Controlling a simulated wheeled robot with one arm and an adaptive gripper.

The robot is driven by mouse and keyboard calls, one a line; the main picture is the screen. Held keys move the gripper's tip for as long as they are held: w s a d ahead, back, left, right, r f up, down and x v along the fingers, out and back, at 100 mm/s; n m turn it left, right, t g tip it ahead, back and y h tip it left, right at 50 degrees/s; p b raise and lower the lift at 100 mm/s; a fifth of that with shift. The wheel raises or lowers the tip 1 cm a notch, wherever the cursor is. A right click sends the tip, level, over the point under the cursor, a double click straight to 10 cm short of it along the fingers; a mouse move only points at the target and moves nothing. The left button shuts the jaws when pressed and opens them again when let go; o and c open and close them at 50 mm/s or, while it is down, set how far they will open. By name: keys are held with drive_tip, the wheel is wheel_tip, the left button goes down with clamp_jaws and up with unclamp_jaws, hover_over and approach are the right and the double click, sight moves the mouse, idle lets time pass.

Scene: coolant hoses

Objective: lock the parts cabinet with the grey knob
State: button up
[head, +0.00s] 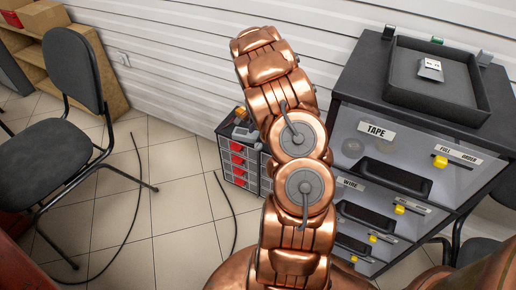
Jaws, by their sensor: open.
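A small parts cabinet (223,145) with red-fronted drawers stands on the floor by the wall, left of my arm. A small grey object (244,132) is on its top; I cannot tell whether it is a knob. My copper arm hides the cabinet's right part. A larger dark cabinet (352,82) at the right has drawers marked TAPE and WIRE, with yellow fittings (440,161) on their fronts. No grey knob shows clearly on these fronts. My gripper is not in view; only my arm's links rise through the middle.
A black tray (397,92) holding a small grey-and-white item (430,68) sits on the large cabinet. A dark chair (75,75) and a wooden shelf (107,80) stand at the left. Black hoses (137,195) lie on the tiles. Floor between chair and arm is mostly clear.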

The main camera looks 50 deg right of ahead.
sight(258, 145)
drive_tip(key=shift+d+f, duration=0.15)
drive_tip(key=shift+f, duration=0.35)
wheel_tip(258, 145, down, 8)
drive_tip(key=shift+r+b, duration=0.25)
drive_tip(key=shift+b, duration=0.1)
drive_tip(key=c, duration=0.9)
drive_tip(key=shift+o, duration=0.2)
